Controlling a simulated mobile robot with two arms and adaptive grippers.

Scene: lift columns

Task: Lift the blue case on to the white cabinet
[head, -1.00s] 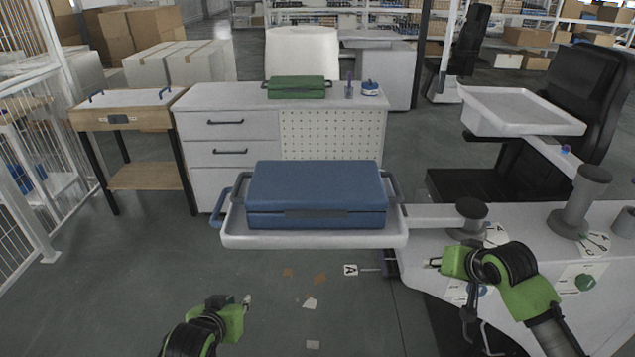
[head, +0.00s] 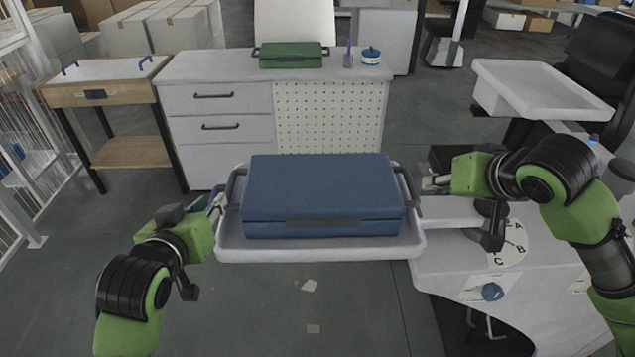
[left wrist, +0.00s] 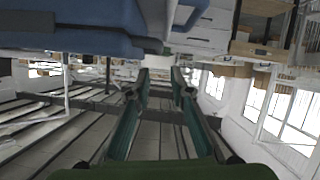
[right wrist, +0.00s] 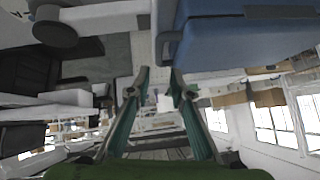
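The blue case (head: 320,190) lies flat on a white tray (head: 320,249), with a dark handle at each end. The white cabinet (head: 222,98) stands behind it, with drawers on its left and a pegboard front. My left gripper (head: 219,204) is beside the case's left handle, and its fingers look apart and empty in the left wrist view (left wrist: 160,85). My right gripper (head: 428,183) is beside the right handle, and its fingers are apart in the right wrist view (right wrist: 158,80). The blue case also shows at the top of both wrist views. Neither gripper visibly holds a handle.
A green case (head: 291,55), a small blue-and-white container (head: 370,56) and a bottle (head: 348,57) stand on the cabinet's top; its front part is clear. A wooden side table (head: 107,92) stands left. Another white tray (head: 540,90) is at the right, above a lettered dial (head: 508,243).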

